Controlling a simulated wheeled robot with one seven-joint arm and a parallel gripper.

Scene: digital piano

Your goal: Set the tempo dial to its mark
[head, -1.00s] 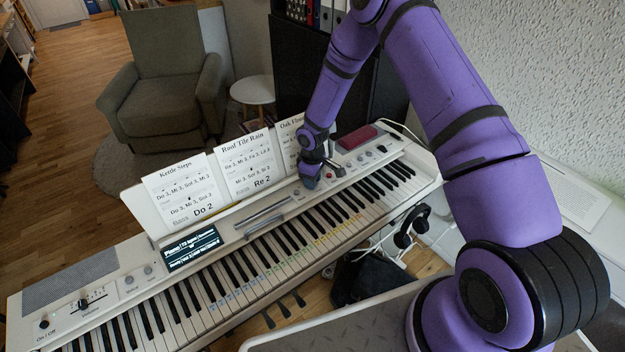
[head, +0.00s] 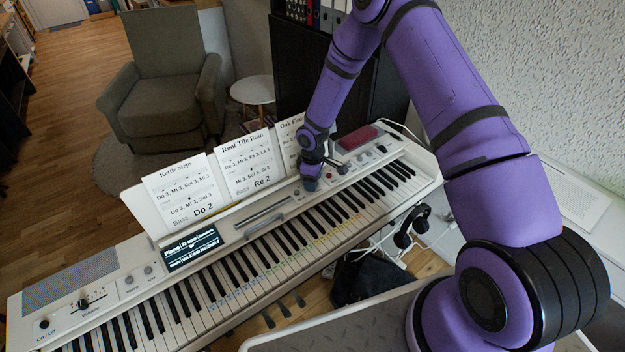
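The digital piano (head: 105,262) runs diagonally across the view, its white panel carrying several knobs and buttons. My gripper (head: 311,184) is down at the panel, right of the long slot and just below the sheet music's right end. The gripper's own body hides what lies under its fingertips, so I cannot see whether it touches a dial. The tempo dial and its mark cannot be made out; small knobs (head: 381,148) show on the panel's right part. Whether the fingers are open or shut is too small to tell.
Three music sheets (head: 247,165) stand on the rest behind the panel. A dark red box (head: 357,137) lies on the piano's right back. Black headphones (head: 411,226) hang at the front right. A display (head: 192,247) is lit at the left.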

